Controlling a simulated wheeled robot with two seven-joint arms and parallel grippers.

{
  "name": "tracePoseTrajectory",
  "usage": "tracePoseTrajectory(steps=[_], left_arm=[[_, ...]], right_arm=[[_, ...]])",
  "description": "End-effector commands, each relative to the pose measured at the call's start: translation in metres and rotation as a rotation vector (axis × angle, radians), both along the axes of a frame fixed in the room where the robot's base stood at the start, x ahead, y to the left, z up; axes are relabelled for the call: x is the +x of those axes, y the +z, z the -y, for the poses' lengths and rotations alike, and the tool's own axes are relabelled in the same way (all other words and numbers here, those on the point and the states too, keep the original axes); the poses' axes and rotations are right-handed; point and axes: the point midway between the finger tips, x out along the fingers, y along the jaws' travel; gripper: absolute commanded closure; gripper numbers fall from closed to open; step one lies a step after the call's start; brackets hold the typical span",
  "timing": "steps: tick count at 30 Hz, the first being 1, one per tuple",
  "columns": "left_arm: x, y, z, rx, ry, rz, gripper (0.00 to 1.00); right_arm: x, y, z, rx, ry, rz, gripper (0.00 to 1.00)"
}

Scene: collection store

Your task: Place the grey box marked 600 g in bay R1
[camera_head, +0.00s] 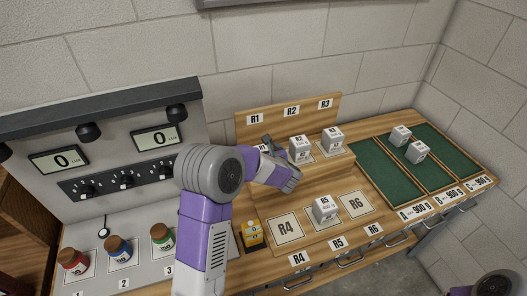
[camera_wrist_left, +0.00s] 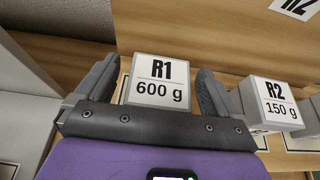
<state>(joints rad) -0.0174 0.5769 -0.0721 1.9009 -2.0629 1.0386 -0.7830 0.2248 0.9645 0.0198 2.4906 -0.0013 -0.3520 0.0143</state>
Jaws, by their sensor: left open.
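The light grey box marked R1 600 g (camera_wrist_left: 157,82) stands upright between the two fingers of my left gripper (camera_wrist_left: 145,88) in the left wrist view. The fingers are open, with a narrow gap beside the box. In the head view my left gripper (camera_head: 269,146) is over the left end of the raised back step, below the R1 sign (camera_head: 255,119), and its hand and arm hide most of the box there. The surface under the box is hidden. My right gripper is not in view.
The box marked R2 150 g (camera_wrist_left: 270,103) stands close to the right finger. The R3 box (camera_head: 332,139) and R5 box (camera_head: 324,209) stand on the wooden rack. Pads R4 (camera_head: 285,229) and R6 (camera_head: 356,204) are bare. Green trays (camera_head: 384,172) lie right; jars (camera_head: 118,249) stand left.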

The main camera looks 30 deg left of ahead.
Motion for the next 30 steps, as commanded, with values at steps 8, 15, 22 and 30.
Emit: tracePoseTrajectory(steps=[8,15,22,30], left_arm=[[-0.014,0.014,0.019,0.0,-0.005,0.002,0.04],[-0.047,0.034,0.056,0.0,-0.004,0.0,0.04],[-0.067,0.046,0.08,0.0,-0.002,0.001,0.04],[-0.073,0.049,0.085,0.0,0.001,0.0,0.04]], right_arm=[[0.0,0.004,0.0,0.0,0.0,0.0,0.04],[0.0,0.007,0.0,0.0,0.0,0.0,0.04],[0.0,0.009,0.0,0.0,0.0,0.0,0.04],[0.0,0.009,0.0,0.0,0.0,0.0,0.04]])
